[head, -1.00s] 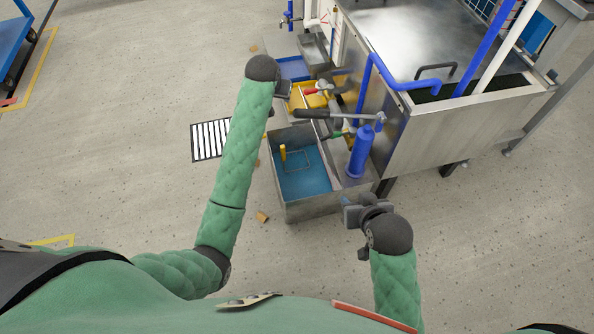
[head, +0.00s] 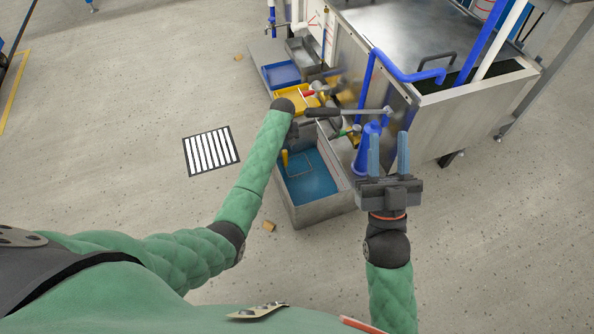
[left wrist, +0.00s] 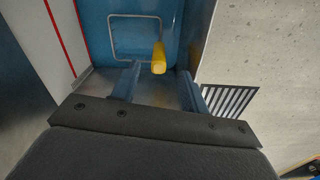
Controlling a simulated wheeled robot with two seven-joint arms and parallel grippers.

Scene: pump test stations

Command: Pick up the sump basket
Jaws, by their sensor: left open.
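The sump basket shows as a thin wire frame (head: 301,164) with an upright yellow handle (head: 284,157), in the blue liquid of a grey metal tank (head: 322,213). Its lower part is hidden in the liquid. My left gripper (head: 297,130) is at the tank's far left side, mostly hidden behind its own wrist. In the left wrist view my left gripper (left wrist: 158,84) is open and empty, and the yellow handle (left wrist: 158,57) stands beyond its fingers, roughly between them. My right gripper (head: 388,155) is open and empty, right of the tank, with blue fingers pointing away.
A floor grate (head: 211,150) is to the left. Open floor lies left and in front.

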